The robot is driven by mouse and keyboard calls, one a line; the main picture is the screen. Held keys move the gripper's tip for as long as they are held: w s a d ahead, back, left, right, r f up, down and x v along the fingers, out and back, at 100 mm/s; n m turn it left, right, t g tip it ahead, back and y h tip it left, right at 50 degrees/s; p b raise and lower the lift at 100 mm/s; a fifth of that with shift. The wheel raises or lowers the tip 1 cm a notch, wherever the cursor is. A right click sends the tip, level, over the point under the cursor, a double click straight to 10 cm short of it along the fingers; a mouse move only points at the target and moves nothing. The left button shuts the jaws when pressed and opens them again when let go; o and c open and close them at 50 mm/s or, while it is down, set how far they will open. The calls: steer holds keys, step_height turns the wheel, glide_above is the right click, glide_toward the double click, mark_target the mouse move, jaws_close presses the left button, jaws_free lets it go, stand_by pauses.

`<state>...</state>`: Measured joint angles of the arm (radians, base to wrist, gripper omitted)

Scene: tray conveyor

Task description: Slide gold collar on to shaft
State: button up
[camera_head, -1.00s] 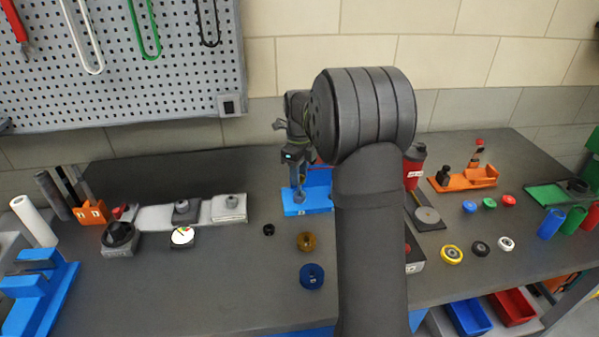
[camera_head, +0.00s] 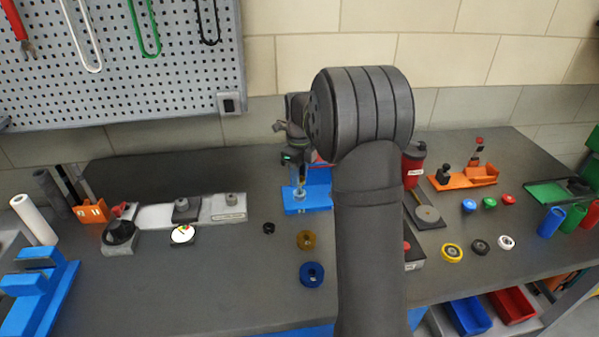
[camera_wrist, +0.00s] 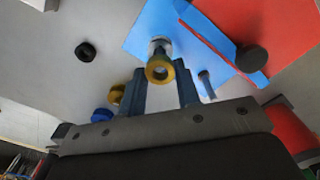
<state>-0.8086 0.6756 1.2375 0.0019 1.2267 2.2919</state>
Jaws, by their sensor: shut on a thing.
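My gripper (camera_wrist: 162,82) points down over the blue fixture (camera_wrist: 155,22), with its two dark fingers on either side of a gold collar (camera_wrist: 160,71). The fingers are shut on this collar, and its hole faces the wrist camera. A pale metal shaft (camera_wrist: 160,43) shows just beyond the collar at the fixture. I cannot tell whether the collar is around the shaft or just above it. In the head view the gripper (camera_head: 298,180) is over the blue fixture (camera_head: 308,208), and the held collar is hard to make out.
Another gold ring (camera_head: 306,240), a blue ring (camera_head: 312,274) and a small black ring (camera_head: 268,228) lie on the bench in front. A dial gauge (camera_head: 183,234) is left; a red bottle (camera_head: 413,165) is right.

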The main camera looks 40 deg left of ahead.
steer(key=shift+f, duration=0.7)
steer(key=o, duration=1)
steer(key=shift+o, duration=0.2)
steer(key=shift+r, duration=0.1)
step_height(320, 180, up, 17)
steer(key=shift+r, duration=0.15)
step_height(320, 180, down, 18)
steer(key=shift+r, duration=0.2)
stand_by(0.5)
